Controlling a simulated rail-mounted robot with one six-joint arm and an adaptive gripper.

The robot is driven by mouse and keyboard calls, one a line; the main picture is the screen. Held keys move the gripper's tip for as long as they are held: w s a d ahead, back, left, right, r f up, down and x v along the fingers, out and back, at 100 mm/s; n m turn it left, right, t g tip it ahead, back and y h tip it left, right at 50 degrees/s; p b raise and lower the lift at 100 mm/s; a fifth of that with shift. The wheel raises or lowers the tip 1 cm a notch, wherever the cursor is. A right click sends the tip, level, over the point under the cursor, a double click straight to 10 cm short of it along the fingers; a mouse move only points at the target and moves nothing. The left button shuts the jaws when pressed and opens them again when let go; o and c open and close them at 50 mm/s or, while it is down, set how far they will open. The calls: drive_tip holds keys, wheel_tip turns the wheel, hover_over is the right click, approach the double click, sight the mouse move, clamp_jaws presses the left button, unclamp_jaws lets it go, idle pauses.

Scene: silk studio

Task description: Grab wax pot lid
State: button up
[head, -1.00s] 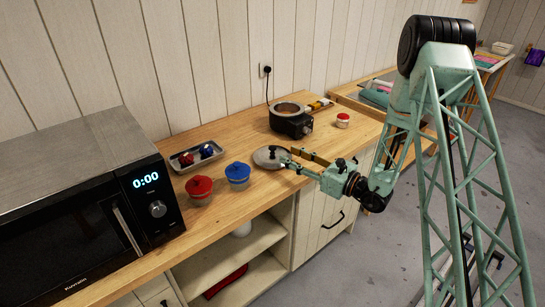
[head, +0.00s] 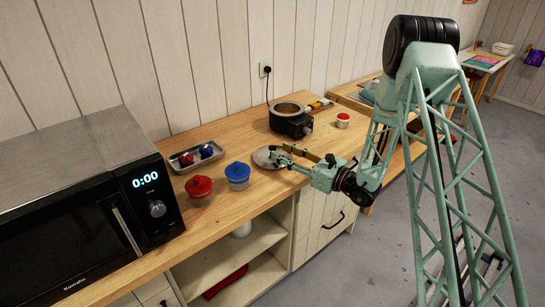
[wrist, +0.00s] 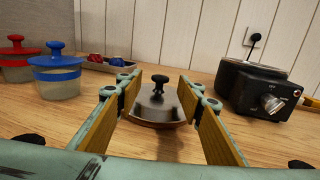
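The wax pot lid (head: 262,158) is a round metal disc with a dark knob, lying on the wooden counter in front of the wax pot (head: 290,124). In the wrist view the lid (wrist: 153,112) sits between and beyond my gripper's two wood-faced fingers, with its black knob (wrist: 159,82) standing up in the middle. My gripper (head: 279,154) is open, its fingertips at the lid's near right side in the head view. In the wrist view my gripper (wrist: 158,110) shows a wide gap, and no finger clearly touches the knob.
A red-lidded jar (head: 199,189) and a blue-lidded jar (head: 238,176) stand left of the lid. A metal tray (head: 196,158) lies behind them, and the microwave (head: 90,195) fills the left. A small red-and-white jar (head: 343,120) stands right of the pot.

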drive_tip(key=shift+x, duration=1.6)
drive_tip(key=shift+c, duration=0.7)
drive_tip(key=c, duration=0.9)
